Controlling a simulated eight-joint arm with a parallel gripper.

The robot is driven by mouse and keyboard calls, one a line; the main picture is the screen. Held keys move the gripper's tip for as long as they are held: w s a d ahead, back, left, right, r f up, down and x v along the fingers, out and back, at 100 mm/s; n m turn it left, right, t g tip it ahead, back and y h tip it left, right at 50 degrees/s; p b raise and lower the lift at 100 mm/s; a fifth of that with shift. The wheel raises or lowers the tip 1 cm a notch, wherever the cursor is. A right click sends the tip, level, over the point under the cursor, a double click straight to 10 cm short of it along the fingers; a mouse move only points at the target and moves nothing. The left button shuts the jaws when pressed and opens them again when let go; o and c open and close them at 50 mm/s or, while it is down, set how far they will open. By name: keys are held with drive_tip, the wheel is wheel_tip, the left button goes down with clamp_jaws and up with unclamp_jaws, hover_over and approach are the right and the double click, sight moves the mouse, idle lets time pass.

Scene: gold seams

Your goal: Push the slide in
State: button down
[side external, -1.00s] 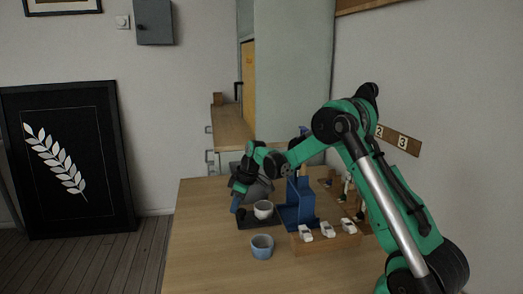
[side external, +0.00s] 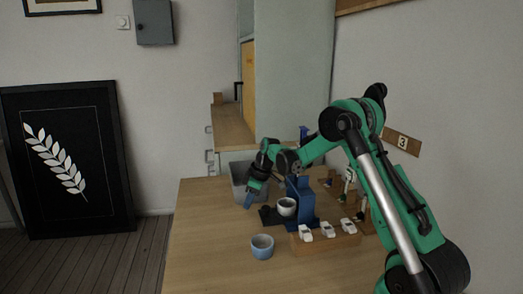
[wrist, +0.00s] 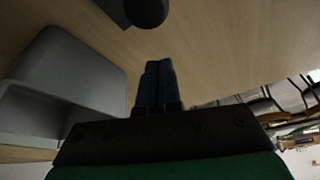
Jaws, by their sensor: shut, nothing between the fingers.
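The dark slide (side external: 268,217) lies on the table with a white cup (side external: 286,206) on it. Its right part, with the cup, is at the blue stand (side external: 303,203), and a short dark part sticks out to the left. My gripper (side external: 248,206) is low, just left of the slide's outer end; I cannot tell whether it touches. In the wrist view my gripper's blue fingers (wrist: 155,82) are together and empty. A dark rounded shape at the top edge of that view is cut off, and I cannot tell what it is.
A grey bin (side external: 240,178) stands behind my gripper; it also shows in the wrist view (wrist: 75,60). A blue cup (side external: 262,247) stands in front. A wooden block (side external: 325,242) with white toy cars is at the right. The table's left front is clear.

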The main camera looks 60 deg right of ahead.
sight(276, 215)
drive_tip(key=w+a+v, duration=0.1)
drive_tip(key=v, duration=0.8)
drive_tip(key=w+a+n+g+h, duration=0.2)
drive_tip(key=a+n+g+h, duration=0.3)
drive_tip(key=a+n, duration=0.4)
drive_tip(key=x, duration=0.8)
drive_tip(key=shift+s+d+f, duration=0.2)
drive_tip(key=shift+s+d, duration=0.05)
drive_tip(key=shift+d, duration=0.3)
drive_tip(key=d, duration=0.2)
drive_tip(key=s+d, duration=0.1)
drive_tip(key=shift+s+f, duration=0.15)
drive_tip(key=shift+f, duration=0.2)
drive_tip(key=shift+s+d, duration=0.2)
drive_tip(key=shift+d, duration=0.3)
drive_tip(key=shift+s+d, duration=1.5)
